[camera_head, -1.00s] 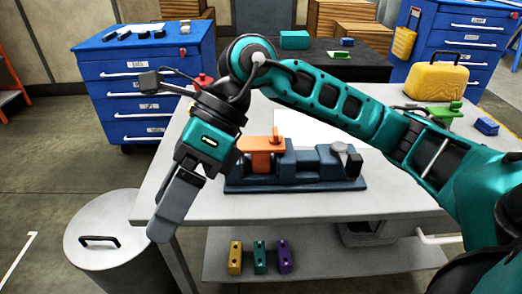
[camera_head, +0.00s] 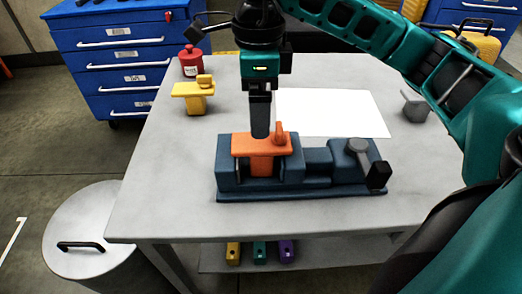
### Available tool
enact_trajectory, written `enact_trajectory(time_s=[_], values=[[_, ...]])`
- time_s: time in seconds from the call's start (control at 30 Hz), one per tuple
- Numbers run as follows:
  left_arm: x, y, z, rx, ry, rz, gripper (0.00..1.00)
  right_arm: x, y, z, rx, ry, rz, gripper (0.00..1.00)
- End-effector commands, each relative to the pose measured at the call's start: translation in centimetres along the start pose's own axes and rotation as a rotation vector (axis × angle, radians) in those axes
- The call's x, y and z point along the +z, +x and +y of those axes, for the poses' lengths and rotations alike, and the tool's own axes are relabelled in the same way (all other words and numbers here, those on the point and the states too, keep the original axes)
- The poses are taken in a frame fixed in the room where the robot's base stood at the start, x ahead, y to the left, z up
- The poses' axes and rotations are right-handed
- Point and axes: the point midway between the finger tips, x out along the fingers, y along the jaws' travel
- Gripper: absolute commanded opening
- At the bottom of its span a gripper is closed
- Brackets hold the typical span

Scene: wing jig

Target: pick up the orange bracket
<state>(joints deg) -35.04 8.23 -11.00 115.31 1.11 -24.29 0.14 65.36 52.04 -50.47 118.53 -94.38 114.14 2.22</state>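The orange bracket (camera_head: 258,147) sits in the left part of the dark blue jig (camera_head: 320,184), with its flat top and small upright knob showing. My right gripper (camera_head: 260,132) points straight down, its grey fingers ending at the bracket's top rear edge. The fingers line up in this view, so I cannot tell their gap or whether they touch the bracket. My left gripper is not in view.
A yellow bracket (camera_head: 193,96) and a red weight-like object (camera_head: 191,62) stand at the table's back left. A white sheet (camera_head: 333,112) lies behind the jig, and a grey bracket (camera_head: 415,106) stands to the right. The table's front left is clear.

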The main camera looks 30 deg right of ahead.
Motion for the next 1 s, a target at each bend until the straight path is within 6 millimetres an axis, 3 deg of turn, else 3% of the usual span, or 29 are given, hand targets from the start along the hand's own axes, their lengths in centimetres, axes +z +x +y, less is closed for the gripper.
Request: enact_trajectory(time_s=[0.1,0.37,0.63,1.0], values=[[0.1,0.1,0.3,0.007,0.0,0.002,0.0,-0.1,2.3,0.0,0.002,0.0,0.003,0.89],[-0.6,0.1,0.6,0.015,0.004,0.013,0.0,-0.1,4.4,0.1,0.0,0.0,0.0,0.89],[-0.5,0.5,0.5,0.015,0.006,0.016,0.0,-0.4,8.3,0.6,0.002,0.0,0.001,0.89],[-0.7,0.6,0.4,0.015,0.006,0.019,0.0,-0.3,9.1,0.5,-0.001,-0.001,-0.001,0.87]])
